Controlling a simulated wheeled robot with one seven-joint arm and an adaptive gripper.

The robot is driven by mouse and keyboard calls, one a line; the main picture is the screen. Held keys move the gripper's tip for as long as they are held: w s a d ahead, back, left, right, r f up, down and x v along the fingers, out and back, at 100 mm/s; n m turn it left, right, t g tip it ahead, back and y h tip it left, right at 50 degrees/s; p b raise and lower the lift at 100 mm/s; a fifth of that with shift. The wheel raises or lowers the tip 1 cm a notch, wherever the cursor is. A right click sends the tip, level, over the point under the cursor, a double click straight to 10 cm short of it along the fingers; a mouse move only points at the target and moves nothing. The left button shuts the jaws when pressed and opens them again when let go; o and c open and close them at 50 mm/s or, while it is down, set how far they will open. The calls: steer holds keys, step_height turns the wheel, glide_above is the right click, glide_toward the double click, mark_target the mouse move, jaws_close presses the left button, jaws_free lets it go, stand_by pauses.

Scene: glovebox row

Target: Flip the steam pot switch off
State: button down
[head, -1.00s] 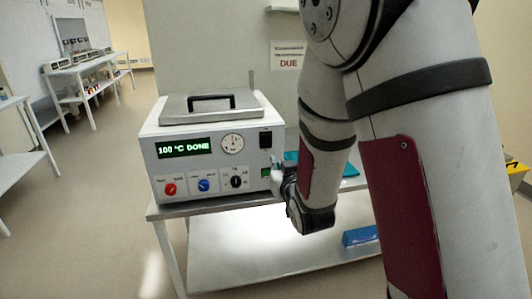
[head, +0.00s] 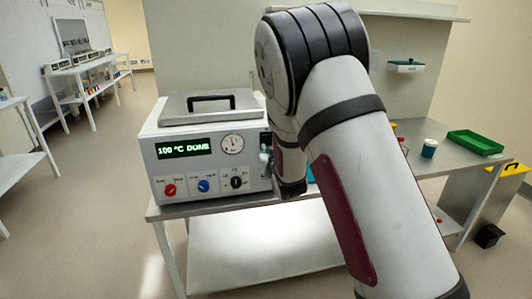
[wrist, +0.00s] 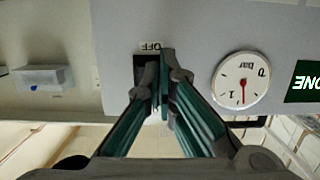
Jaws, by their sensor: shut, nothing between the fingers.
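The steam pot (head: 215,155) is a white box on a table, its display reading "100 °C DONE". Its black switch (wrist: 140,68) shows in the wrist view beside an "OFF" label (wrist: 150,46), partly covered by my fingers. In the head view my gripper (head: 267,160) is at the panel's right edge.
A round pressure gauge (head: 232,144) sits beside the switch area, with red (head: 170,190) and blue (head: 204,186) knobs and a black dial (head: 237,183) lower down. A green tray (head: 474,142) and a cup (head: 429,148) stand on the right. The floor at left is clear.

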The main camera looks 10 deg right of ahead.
steer(key=shift+w, duration=0.35)
steer(key=shift+w+f+t+b, duration=0.15)
steer(key=shift+w+t+b, duration=0.3)
steer(key=shift+b, duration=0.8)
steer(key=shift+s, duration=0.1)
